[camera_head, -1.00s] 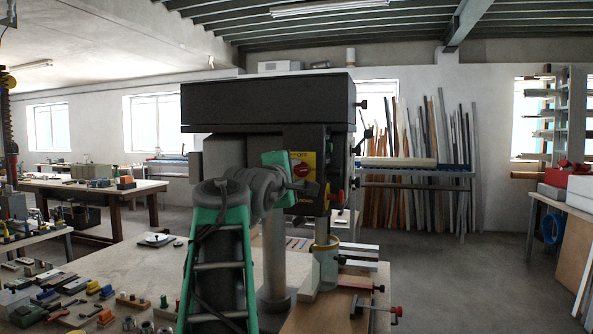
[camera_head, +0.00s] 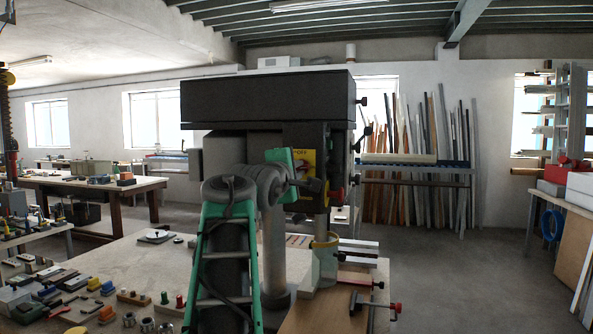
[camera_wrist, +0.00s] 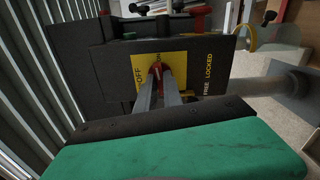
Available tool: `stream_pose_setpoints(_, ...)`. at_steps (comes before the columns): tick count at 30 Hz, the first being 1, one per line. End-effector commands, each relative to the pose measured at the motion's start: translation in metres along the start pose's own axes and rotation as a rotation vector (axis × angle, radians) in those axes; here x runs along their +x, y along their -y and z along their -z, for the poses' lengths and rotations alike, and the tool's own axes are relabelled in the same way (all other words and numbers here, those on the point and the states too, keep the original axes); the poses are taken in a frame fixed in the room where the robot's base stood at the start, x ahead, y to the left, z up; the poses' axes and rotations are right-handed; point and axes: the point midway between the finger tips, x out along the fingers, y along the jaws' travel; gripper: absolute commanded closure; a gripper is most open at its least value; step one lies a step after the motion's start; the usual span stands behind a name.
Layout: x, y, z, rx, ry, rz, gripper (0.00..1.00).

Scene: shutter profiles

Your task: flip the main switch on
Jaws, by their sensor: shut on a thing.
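The main switch is a red knob (camera_wrist: 155,71) on a yellow plate (camera_wrist: 176,72) of the dark machine. In the wrist view the two grey fingers of my gripper (camera_wrist: 158,84) reach the knob and are shut on it, one on each side. The word OFF is readable on the plate left of the knob. A second mark above the knob is too small to read surely, and I cannot tell which mark the knob points at. In the head view only part of the yellow plate (camera_head: 307,158) shows; my arm and gripper hide the knob.
The drill-press-like machine (camera_head: 268,102) stands on a workbench (camera_head: 120,262) with several small tools and parts at its left. A FREE/LOCKED label (camera_wrist: 208,74) sits right of the plate in the wrist view. A clear guard (camera_head: 326,262) and a red-handled clamp (camera_head: 376,306) are below right.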

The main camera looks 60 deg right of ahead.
Motion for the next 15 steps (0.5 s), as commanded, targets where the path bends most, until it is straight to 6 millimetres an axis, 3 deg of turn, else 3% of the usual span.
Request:
stream_pose_setpoints(7,0.0000,0.0006,0.0004,0.006,-0.001,0.001,1.00)
stream_pose_setpoints(15,0.0000,0.0004,0.0004,0.169,-0.001,0.001,1.00)
